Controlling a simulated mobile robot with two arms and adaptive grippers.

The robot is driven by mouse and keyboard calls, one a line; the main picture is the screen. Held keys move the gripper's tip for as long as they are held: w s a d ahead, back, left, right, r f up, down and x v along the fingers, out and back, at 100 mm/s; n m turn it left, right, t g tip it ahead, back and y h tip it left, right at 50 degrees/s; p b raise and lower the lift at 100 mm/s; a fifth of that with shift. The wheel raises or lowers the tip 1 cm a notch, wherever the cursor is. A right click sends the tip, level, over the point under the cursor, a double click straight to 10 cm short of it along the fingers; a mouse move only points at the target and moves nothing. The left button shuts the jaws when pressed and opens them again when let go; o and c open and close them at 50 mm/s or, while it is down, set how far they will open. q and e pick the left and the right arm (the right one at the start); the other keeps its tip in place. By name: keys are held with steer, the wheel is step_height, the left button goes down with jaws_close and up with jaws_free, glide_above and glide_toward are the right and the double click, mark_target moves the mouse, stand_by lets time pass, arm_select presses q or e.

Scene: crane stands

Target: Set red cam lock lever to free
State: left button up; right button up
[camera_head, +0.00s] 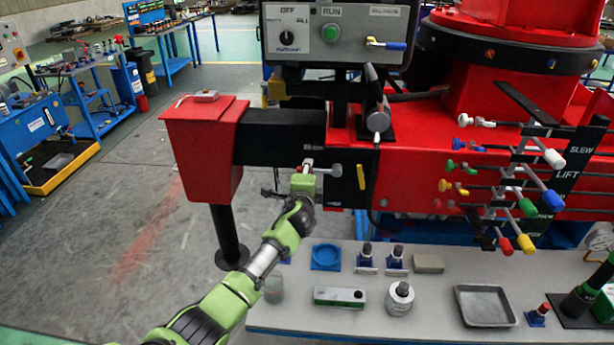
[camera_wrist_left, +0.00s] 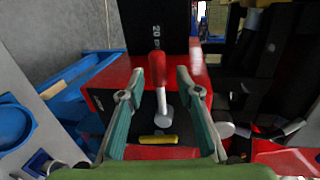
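The red cam lock lever (camera_wrist_left: 157,67) shows in the left wrist view as a red grip on a grey shaft (camera_wrist_left: 162,100), pointing away from me. A yellow plate (camera_wrist_left: 158,139) lies near the shaft's lower end. My left gripper (camera_wrist_left: 160,83) is open, with one finger on each side of the lever. I see gaps between lever and fingers, so it is not gripped. In the head view my left gripper (camera_head: 305,174) is at the black beam (camera_head: 280,138), largely hiding the lever. My right gripper is not in view.
A control box (camera_head: 345,32) is above the beam. Levers with coloured knobs (camera_head: 520,190) stick out on the right.

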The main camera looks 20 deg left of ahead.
arm_select(q)
steer(key=v, duration=1.2)
stand_by(0.3)
